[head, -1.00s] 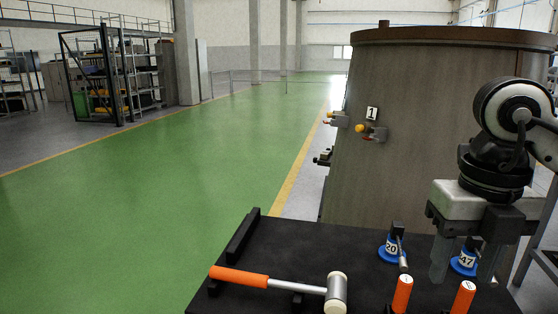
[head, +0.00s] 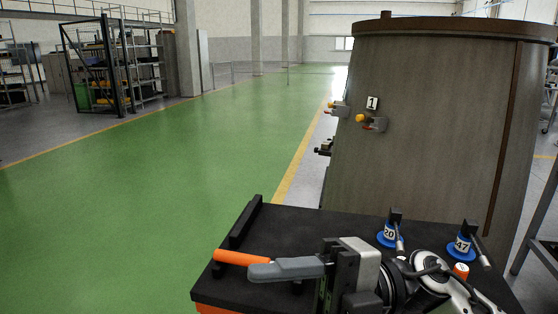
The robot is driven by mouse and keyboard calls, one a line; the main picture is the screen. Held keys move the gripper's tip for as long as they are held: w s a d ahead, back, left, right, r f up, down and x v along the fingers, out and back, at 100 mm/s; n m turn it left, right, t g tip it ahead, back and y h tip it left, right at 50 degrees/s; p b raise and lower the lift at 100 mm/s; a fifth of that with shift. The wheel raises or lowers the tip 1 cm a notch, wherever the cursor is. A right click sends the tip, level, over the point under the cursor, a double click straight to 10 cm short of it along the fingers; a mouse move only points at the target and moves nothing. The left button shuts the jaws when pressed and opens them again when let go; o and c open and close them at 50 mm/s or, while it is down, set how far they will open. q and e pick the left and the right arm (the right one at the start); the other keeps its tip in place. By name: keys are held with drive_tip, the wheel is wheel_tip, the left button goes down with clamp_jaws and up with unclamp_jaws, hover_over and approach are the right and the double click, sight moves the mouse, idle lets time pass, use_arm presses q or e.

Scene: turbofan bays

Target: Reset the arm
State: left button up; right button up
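My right gripper (head: 258,270) reaches in from the lower right, low over the black tray top, its grey finger pointing left. Only one finger shows clearly, so its opening cannot be told. The orange handle (head: 238,257) of the mallet lies behind the fingertip; the mallet's head is hidden behind the gripper. I cannot tell whether finger and handle touch. My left gripper is out of view.
The black tray top (head: 290,225) holds a blue-based tool marked 20 (head: 388,238), another marked 47 (head: 461,247) and an orange handle end (head: 461,270). The large grey-brown casing (head: 430,130) stands behind. Green floor (head: 150,190) at left is clear.

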drive_tip(key=w+d+f+m+t+h, duration=0.35)
drive_tip(key=w+f+m+t, duration=0.2)
drive_tip(key=m+t, duration=0.7)
drive_tip(key=w+d+f+m+t+h, duration=0.35)
drive_tip(key=f+m+t, duration=0.25)
drive_tip(key=m+t, duration=0.6)
drive_tip(key=s+d+f+m+g+h, duration=0.2)
drive_tip(key=s+f+m+h, duration=0.1)
drive_tip(key=f, duration=0.5)
drive_tip(key=s+d+f+m+g+h, duration=0.3)
drive_tip(key=s+f, duration=0.1)
drive_tip(key=f, duration=0.4)
drive_tip(key=s+d+f+m+g+h, duration=0.2)
drive_tip(key=s+f+m+g+h, duration=0.1)
drive_tip(key=f, duration=0.5)
drive_tip(key=shift+s+d, duration=0.4)
drive_tip(key=shift+s, duration=0.3)
drive_tip(key=shift+g, duration=0.25)
